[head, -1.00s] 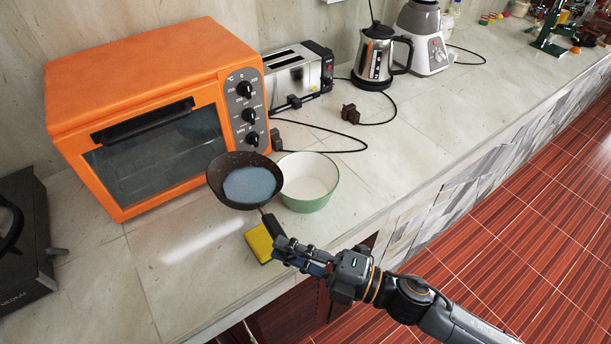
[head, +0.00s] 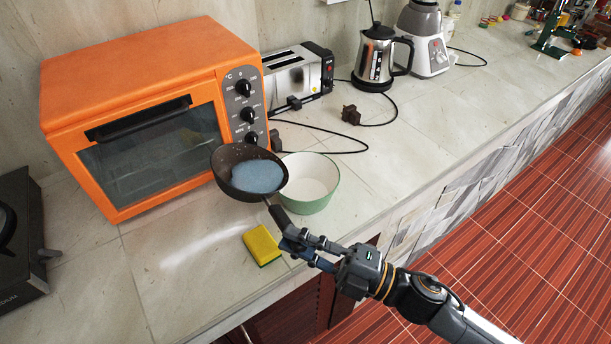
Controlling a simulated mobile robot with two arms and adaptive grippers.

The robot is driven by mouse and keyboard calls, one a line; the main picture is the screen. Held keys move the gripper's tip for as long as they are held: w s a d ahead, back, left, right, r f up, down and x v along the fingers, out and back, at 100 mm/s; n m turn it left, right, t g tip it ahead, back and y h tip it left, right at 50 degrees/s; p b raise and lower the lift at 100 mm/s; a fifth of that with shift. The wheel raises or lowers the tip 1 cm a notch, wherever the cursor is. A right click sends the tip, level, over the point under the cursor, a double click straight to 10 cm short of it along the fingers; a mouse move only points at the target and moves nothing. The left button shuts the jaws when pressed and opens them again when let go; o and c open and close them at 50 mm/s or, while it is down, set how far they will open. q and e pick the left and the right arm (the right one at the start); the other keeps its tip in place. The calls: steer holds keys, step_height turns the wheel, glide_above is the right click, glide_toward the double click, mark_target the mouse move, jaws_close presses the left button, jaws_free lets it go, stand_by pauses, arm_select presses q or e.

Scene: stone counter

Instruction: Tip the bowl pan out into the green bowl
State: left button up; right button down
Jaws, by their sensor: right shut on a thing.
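The bowl pan (head: 231,158) is a dark, deep pan with a blue filling (head: 258,176) inside. It is held above the counter and tilts toward the right. Its right rim overlaps the left edge of the green bowl in the picture. The green bowl (head: 314,203) stands upright on the counter, green outside and white inside; the visible part of its inside is empty. My right gripper (head: 284,232) is shut on the pan's dark handle, in front of the bowl and to its lower left. My left gripper is out of view.
A yellow sponge (head: 262,245) lies on the counter (head: 190,262) left of my right gripper. An orange oven (head: 140,80) stands behind the pan. A toaster (head: 298,78), kettle (head: 374,58) and a loose plug (head: 350,115) are farther back. A black stove (head: 18,240) is at left.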

steer(key=shift+d+r+b, duration=0.15)
steer(key=shift+r+b, duration=0.1)
steer(key=shift+b, duration=0.1)
steer(key=shift+w+d+r+m+y+b, duration=0.1)
steer(key=shift+w+d+m+y+b, duration=0.15)
steer(key=shift+d+m+y+b, duration=0.05)
steer(key=shift+r, duration=0.1)
steer(key=shift+d, duration=0.15)
steer(key=shift+w+d+t+b, duration=0.1)
steer(key=shift+t+b, duration=0.2)
steer(key=shift+b, duration=0.05)
steer(key=shift+m, duration=0.3)
steer(key=shift+w+d+b, duration=0.1)
steer(key=shift+d+b, duration=0.1)
steer(key=shift+b, duration=0.15)
